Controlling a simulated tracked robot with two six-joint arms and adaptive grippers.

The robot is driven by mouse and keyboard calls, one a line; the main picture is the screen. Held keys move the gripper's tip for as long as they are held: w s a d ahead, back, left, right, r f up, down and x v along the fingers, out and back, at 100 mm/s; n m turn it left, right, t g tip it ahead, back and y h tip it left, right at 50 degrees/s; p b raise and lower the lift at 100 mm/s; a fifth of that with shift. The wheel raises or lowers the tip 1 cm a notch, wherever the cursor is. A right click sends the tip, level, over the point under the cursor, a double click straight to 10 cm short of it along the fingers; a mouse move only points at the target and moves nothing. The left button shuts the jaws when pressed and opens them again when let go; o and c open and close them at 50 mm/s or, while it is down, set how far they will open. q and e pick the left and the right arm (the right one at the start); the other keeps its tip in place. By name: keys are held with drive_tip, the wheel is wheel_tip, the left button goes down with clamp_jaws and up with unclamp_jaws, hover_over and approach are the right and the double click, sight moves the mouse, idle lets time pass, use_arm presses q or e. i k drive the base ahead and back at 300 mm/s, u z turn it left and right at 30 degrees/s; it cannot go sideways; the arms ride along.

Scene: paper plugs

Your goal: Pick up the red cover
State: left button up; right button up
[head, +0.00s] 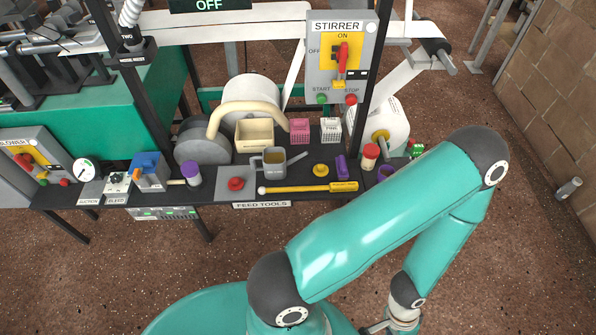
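A small round red cover (236,184) lies on a grey plate on the dark shelf, left of the shelf's middle. A jar with a red lid (370,151) stands at the right end of the shelf. I cannot tell for certain which of these two the task means. My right arm crosses the right side of the head view, and its wrist bends down to the bottom edge, well below and right of the shelf. The fingers of my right gripper are not visible there. My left gripper does not show.
The shelf holds a beige basket (254,136), a grey jug (273,161), a yellow stick (300,188), a yellow knob (320,170), a purple block (341,167) and pink (299,131) and white crates (331,130). The stirrer panel (340,55) rises behind. Open floor lies in front.

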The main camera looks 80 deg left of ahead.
sight(236, 184)
drive_tip(key=u, duration=0.1)
drive_tip(key=i, duration=0.25)
drive_tip(key=u, duration=2.7)
drive_tip(key=i, duration=0.15)
drive_tip(key=u, duration=1.1)
drive_tip(key=k, duration=0.4)
drive_tip(key=u, duration=0.5)
drive_tip(key=i, duration=1.45)
drive_tip(key=z, duration=0.45)
